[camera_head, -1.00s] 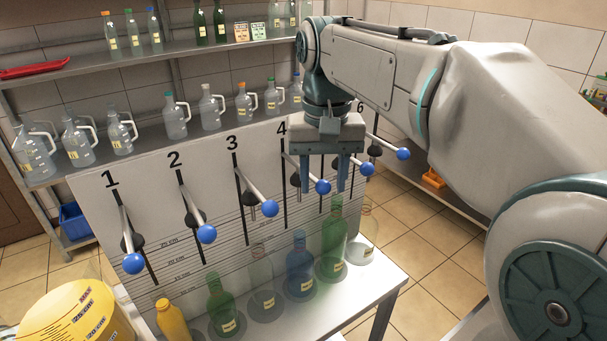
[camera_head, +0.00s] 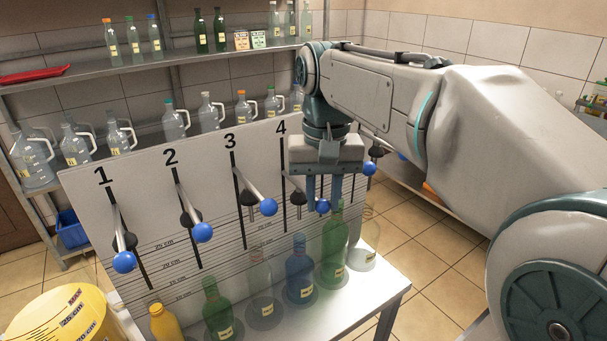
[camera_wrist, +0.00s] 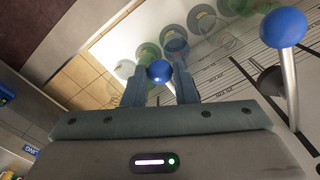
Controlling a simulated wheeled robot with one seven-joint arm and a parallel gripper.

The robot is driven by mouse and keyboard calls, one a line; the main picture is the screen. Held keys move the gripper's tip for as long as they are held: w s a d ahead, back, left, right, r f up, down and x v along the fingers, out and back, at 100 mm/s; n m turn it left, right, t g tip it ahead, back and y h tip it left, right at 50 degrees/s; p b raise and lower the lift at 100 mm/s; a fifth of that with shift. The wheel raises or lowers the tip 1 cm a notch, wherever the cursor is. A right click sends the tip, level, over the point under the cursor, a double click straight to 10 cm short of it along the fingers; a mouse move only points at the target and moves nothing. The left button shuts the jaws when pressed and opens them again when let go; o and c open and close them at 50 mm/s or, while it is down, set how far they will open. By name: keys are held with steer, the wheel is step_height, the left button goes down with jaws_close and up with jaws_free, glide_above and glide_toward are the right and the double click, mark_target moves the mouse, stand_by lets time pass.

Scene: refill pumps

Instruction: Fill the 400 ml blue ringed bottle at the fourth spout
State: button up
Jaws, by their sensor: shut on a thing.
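The blue bottle (camera_head: 299,270) stands upright on the bench below the fourth spout (camera_head: 298,213), with a pale label low on its side. Its ring and any liquid in it are too small to make out. It shows from above in the wrist view (camera_wrist: 175,41). My gripper (camera_head: 322,203) is shut on the blue knob (camera_wrist: 159,71) of the fourth lever, with a finger on either side of it. The knob also shows between the fingertips in the head view (camera_head: 322,207). My gripper hides the panel numbers right of 4.
The numbered panel (camera_head: 85,190) carries levers with blue knobs; the third knob (camera_head: 268,207) is left of my gripper. A green bottle (camera_head: 333,250) and a clear bottle (camera_head: 261,285) flank the blue one. Shelves behind hold jugs and bottles. A yellow tub (camera_head: 60,320) stands front left.

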step_height(320, 180, down, 8)
steer(key=b, duration=0.5)
steer(key=shift+f, duration=0.2)
steer(key=shift+f+b, duration=0.2)
steer(key=shift+b, duration=0.1)
steer(key=shift+f, duration=0.35)
stand_by(4.4)
step_height(320, 180, up, 14)
steer(key=p, duration=1.1)
steer(key=shift+f+p, duration=0.1)
steer(key=shift+p, duration=0.3)
steer(key=o, duration=0.9)
steer(key=shift+f, duration=0.25)
